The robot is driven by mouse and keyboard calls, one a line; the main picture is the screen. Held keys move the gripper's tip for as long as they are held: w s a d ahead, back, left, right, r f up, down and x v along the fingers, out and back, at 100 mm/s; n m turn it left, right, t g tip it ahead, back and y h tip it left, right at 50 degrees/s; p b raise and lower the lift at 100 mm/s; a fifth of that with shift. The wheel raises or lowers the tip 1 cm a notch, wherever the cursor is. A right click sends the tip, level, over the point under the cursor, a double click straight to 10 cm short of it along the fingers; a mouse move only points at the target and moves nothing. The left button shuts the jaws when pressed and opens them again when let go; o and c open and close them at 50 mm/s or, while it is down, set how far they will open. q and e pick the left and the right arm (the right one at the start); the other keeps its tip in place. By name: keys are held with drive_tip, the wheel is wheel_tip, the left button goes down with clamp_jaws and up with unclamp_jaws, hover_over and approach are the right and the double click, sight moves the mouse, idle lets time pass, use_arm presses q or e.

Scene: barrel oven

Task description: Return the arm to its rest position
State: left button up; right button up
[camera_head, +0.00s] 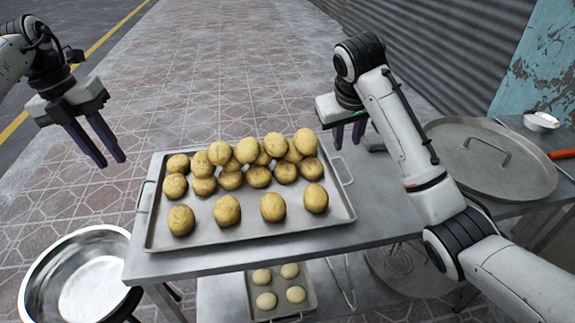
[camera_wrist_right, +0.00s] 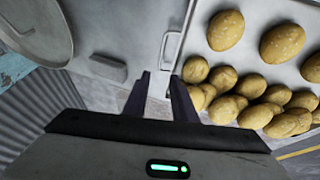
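My right gripper (camera_head: 348,134) hangs over the metal table, just beyond the far right corner of the baking tray (camera_head: 270,228). In the right wrist view its two dark fingers (camera_wrist_right: 160,98) stand apart with nothing between them, close to the tray's handle (camera_wrist_right: 171,48). I cannot tell whether they touch it. My left gripper (camera_head: 98,140) is raised at the left, clear of the table, with its two fingers apart and empty. Several golden buns (camera_head: 272,207) lie on the tray, piled up toward its far side.
A round metal lid (camera_head: 490,170) lies on the table at the right, below a white bowl (camera_head: 541,121) and a red handle (camera_head: 562,153). A steel basin (camera_head: 75,270) stands lower left. A smaller tray (camera_head: 282,308) with pale dough balls sits on the lower shelf.

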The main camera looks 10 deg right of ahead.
drive_tip(key=shift+s+a+r, duration=0.15)
drive_tip(key=shift+s+r, duration=0.05)
drive_tip(key=shift+r, duration=0.35)
